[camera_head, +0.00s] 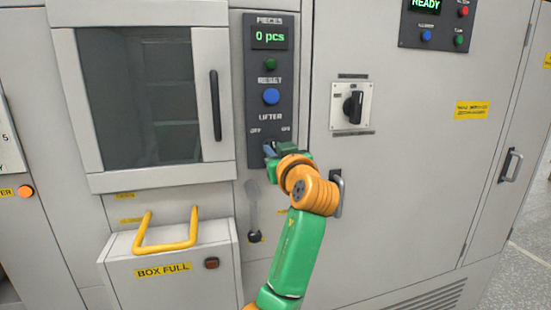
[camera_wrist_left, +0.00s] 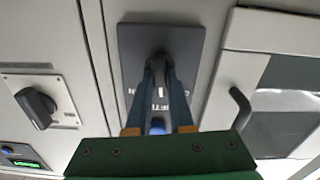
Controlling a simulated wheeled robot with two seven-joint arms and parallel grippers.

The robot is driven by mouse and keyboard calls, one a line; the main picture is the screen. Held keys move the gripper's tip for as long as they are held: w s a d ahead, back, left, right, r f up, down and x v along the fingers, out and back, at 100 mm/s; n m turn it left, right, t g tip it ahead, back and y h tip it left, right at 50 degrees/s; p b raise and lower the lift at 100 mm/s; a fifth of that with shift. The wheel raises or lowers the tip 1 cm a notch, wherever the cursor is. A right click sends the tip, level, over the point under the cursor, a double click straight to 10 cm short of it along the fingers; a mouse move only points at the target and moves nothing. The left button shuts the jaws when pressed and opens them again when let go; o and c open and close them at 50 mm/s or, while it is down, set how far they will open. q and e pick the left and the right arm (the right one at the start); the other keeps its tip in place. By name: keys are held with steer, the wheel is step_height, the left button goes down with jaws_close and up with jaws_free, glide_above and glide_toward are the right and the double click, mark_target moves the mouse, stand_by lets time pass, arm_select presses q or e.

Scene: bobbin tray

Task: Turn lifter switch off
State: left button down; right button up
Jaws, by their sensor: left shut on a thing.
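The lifter switch sits low on the dark control panel (camera_head: 272,80), below the "LIFTER" label with "OFF" at left and another marking at right. In the head view my left gripper (camera_head: 270,150) is at the switch and hides most of it. In the left wrist view the panel (camera_wrist_left: 190,38) appears upside down, and my left gripper's two blue fingers (camera_wrist_left: 160,75) are shut on the dark switch knob (camera_wrist_left: 158,64). Which way the knob points cannot be made out. My right gripper is not in view.
Above the switch are a blue reset button (camera_head: 271,96) and a green "0 pcs" display (camera_head: 270,38). A black rotary switch (camera_head: 353,106) is to the right. A window door (camera_head: 215,105) with a handle is to the left. A box with a yellow handle (camera_head: 165,247) stands below left.

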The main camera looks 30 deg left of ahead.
arm_select(q)
steer(key=n+b, duration=0.1)
steer(key=n, duration=0.2)
steer(key=shift+n, duration=0.3)
steer(key=shift+s+r+n, duration=0.1)
steer(key=shift+n, duration=1.3)
steer(key=c, duration=0.8)
jaws_free()
steer(key=shift+a, duration=0.1)
steer(key=shift+b, duration=0.3)
steer(key=b+v, duration=0.2)
steer(key=v, duration=0.5)
